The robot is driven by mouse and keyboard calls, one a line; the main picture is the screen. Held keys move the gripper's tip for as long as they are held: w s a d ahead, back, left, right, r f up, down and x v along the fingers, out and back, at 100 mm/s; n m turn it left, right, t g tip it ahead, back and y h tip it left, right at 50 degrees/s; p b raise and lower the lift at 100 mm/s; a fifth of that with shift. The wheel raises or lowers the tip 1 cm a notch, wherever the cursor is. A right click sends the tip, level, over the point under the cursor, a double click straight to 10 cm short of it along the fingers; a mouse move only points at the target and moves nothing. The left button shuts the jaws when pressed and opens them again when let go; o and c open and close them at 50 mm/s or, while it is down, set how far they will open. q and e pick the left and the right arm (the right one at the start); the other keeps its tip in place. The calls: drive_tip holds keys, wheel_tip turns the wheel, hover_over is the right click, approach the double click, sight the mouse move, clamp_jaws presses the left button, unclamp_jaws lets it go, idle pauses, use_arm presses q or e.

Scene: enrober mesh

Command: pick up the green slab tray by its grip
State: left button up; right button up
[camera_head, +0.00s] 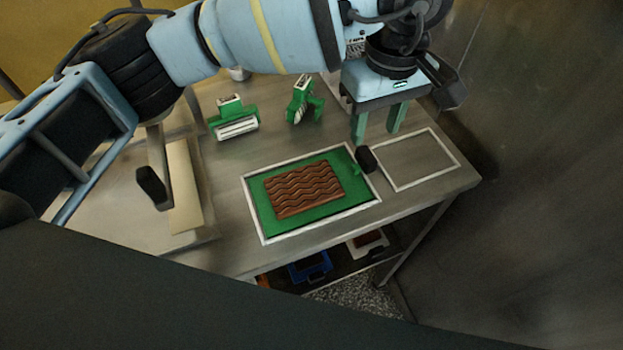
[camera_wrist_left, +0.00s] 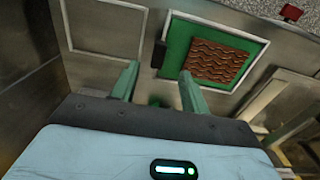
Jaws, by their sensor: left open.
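The green slab tray (camera_head: 312,213) lies flat inside a white-outlined rectangle on the steel table and bears a brown, wavy-topped slab (camera_head: 305,188). It also shows at the top of the left wrist view (camera_wrist_left: 178,44). My left gripper (camera_head: 378,124) is open and empty, behind and right of that edge in the head view. Its two green fingers (camera_wrist_left: 158,86) point toward the table, apart from the tray. My right gripper is not in view.
An empty white-outlined rectangle (camera_head: 420,160) lies right of the tray. Two green-and-white tools (camera_head: 235,120) stand toward the back, the second (camera_head: 303,102) nearer the gripper. A pale board (camera_head: 184,190) lies at left. A blue tray (camera_head: 310,267) is on the shelf below.

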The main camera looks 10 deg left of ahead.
sight(367, 154)
use_arm(q)
drive_tip(key=shift+w+a+f+p, duration=0.1)
drive_tip(key=shift+w+f+p, duration=0.1)
drive_tip(key=shift+f, duration=1.6)
drive_tip(key=shift+w+a+f+p, duration=0.1)
drive_tip(key=shift+w+f+p, duration=0.1)
drive_tip(key=shift+f, duration=1.6)
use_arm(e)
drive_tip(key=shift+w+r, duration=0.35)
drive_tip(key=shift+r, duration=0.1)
use_arm(q)
clamp_jaws()
drive_tip(key=shift+r, duration=0.1)
